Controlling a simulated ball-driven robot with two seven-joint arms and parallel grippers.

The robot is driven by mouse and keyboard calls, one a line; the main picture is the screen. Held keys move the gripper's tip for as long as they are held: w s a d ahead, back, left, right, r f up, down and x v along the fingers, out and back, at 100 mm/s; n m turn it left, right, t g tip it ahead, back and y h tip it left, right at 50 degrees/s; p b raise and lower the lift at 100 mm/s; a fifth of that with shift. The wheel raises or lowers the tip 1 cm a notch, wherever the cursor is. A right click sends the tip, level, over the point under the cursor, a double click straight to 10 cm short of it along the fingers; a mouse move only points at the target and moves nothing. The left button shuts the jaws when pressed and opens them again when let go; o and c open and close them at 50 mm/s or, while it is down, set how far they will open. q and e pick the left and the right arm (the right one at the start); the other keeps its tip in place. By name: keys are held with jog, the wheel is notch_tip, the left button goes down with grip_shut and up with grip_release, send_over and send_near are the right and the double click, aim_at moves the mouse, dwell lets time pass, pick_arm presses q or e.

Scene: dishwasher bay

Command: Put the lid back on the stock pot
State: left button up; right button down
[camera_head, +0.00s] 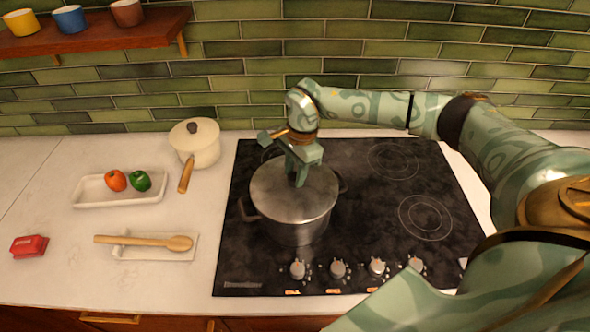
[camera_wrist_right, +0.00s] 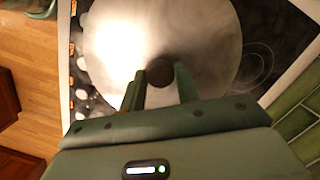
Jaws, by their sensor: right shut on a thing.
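The steel stock pot (camera_head: 296,230) stands on the left part of the black cooktop. Its round grey lid (camera_head: 268,195) covers the pot's mouth and looks level; I cannot tell whether it touches the rim all round. My right gripper (camera_head: 298,180) points down over the middle of the lid and is shut on its knob. In the right wrist view the dark knob (camera_wrist_right: 160,70) sits between the fingertips, with the bright lid (camera_wrist_right: 205,40) spread beyond it. My left gripper is not in view.
The cooktop's right side (camera_head: 385,200) is bare.

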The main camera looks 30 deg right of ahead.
jog(key=shift+c, duration=2.3)
grip_release()
jog(key=shift+r, duration=0.1)
jog(key=shift+r+p, duration=3.1)
jog(key=shift+r, duration=0.35)
grip_shut()
